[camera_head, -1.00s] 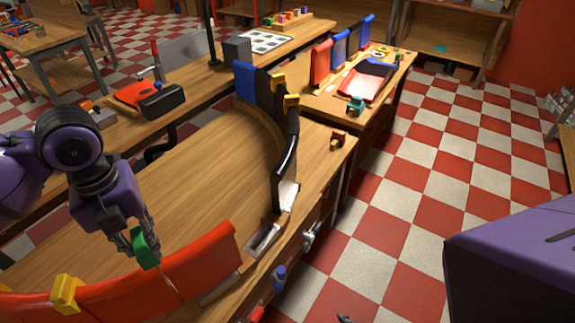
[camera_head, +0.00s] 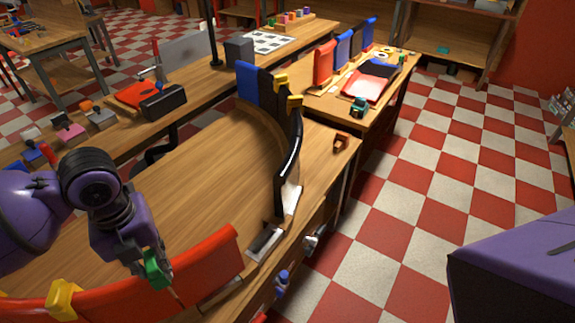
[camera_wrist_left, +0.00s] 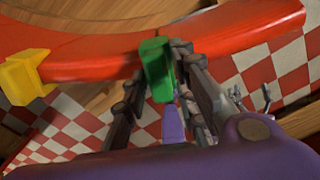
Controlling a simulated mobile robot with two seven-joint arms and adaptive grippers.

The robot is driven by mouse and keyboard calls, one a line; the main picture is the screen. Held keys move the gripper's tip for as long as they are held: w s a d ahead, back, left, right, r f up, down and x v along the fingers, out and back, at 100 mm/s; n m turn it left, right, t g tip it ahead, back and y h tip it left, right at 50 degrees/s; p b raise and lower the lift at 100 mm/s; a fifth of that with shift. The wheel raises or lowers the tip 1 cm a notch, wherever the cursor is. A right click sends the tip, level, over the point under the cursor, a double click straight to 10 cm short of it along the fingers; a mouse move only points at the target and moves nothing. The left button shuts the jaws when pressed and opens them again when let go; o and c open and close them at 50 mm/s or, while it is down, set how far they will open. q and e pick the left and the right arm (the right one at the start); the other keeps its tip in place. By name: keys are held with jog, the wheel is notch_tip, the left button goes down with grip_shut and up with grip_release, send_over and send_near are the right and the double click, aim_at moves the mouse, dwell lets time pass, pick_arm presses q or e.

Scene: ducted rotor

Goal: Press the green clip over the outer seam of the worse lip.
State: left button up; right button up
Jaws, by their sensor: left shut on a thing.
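The green clip (camera_head: 156,268) is held between the fingers of my left gripper (camera_head: 150,256), which is shut on it. In the left wrist view the green clip (camera_wrist_left: 157,68) stands between the fingers and overlaps the red curved lip (camera_wrist_left: 95,62). In the head view the clip is at the red lip (camera_head: 205,262), near a seam in it; the fingers hide part of this spot. I cannot tell whether the clip touches the lip. A yellow clip (camera_head: 63,298) sits on the red lip to the left. My right gripper is not in view.
A blue and black lip (camera_head: 284,130) with yellow clips (camera_head: 294,101) curves along the bench's far side. A gap with a grey metal part (camera_head: 264,244) lies between the lips. The wooden bench top (camera_head: 200,175) inside the curve is clear.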

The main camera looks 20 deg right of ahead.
aim_at(150, 262)
pick_arm(q)
jog(key=shift+f, duration=0.35)
dwell(0.6)
jog(key=o, duration=1.2)
jog(key=shift+c, duration=0.2)
jog(key=shift+r, duration=0.25)
notch_tip(150, 262, up, 12)
jog(key=shift+f, duration=0.2)
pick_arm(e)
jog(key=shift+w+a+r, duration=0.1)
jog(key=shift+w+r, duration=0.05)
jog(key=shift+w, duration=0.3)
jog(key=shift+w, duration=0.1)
